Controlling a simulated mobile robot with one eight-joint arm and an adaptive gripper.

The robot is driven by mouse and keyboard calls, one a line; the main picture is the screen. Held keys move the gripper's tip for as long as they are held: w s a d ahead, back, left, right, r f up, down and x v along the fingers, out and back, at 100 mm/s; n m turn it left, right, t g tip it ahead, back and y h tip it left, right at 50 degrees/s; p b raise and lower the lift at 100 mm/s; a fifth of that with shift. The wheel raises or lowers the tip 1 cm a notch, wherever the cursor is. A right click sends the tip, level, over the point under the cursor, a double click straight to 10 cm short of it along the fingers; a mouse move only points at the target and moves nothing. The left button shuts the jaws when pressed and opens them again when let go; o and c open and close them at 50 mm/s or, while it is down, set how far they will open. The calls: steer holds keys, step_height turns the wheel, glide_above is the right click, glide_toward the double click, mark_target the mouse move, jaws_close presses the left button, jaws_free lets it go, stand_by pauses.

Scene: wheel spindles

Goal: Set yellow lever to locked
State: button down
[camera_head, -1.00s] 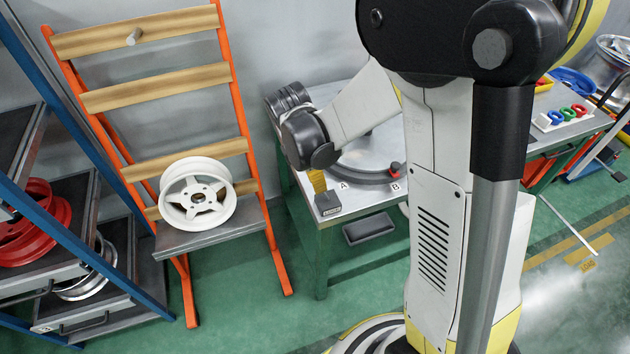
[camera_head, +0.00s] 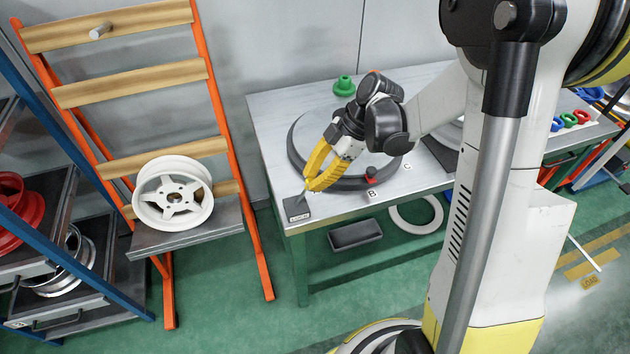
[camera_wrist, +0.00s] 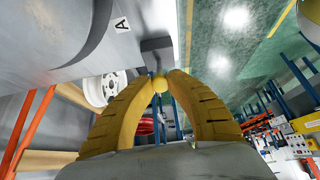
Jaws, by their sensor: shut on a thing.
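The yellow lever shows in the wrist view as a round yellow knob (camera_wrist: 160,85) between my fingertips. In the head view the knob is hidden by the fingers. A dark base block with a small label (camera_head: 297,209) sits just below them at the table's front left corner. My gripper (camera_head: 309,187) has yellow curved fingers and comes down from the right, tilted. In the wrist view my gripper (camera_wrist: 160,78) is shut on the knob. The label's words are too small to read, so I cannot tell the lever's setting.
A round grey fixture (camera_head: 300,150) with a red-knobbed part (camera_head: 371,174) stands beside my gripper on the metal table (camera_head: 265,120). A green spindle piece (camera_head: 344,86) is behind. A rack with a white wheel (camera_head: 173,192) stands left. The table's front edge is close.

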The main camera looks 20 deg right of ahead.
steer(key=shift+d+f+y+b, duration=0.2)
steer(key=shift+d+y+b, duration=0.1)
steer(key=shift+y, duration=0.1)
steer(key=c, duration=1.2)
jaws_free()
steer(key=shift+c, duration=0.2)
steer(key=v, duration=1.2)
